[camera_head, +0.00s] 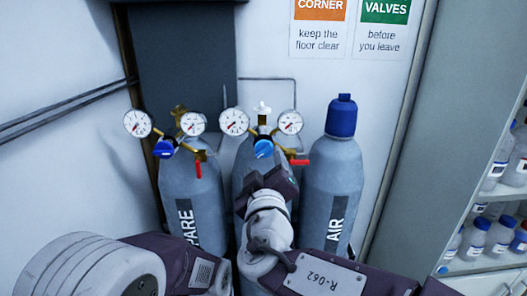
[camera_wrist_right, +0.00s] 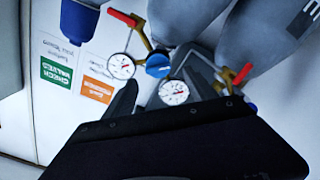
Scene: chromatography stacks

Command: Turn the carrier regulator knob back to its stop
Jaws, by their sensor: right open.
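The carrier regulator, which I take to be the one on the middle cylinder, has two white gauges and a blue knob (camera_head: 263,148). The blue knob also shows in the right wrist view (camera_wrist_right: 158,66), with a gauge (camera_wrist_right: 173,92) close by. My right gripper (camera_head: 268,180) is open just below and in front of the knob in the head view. In the right wrist view its dark fingers (camera_wrist_right: 163,76) stand apart, with the knob in line with the gap, near the fingertips. Contact cannot be told. My left gripper is not in view.
The left cylinder (camera_head: 190,200) carries a similar regulator with a blue knob (camera_head: 163,149) and red lever (camera_head: 198,168). Another red lever (camera_head: 299,162) sits right of the middle knob. The AIR cylinder (camera_head: 331,178) has a blue cap. Bottle shelves (camera_head: 480,255) stand right.

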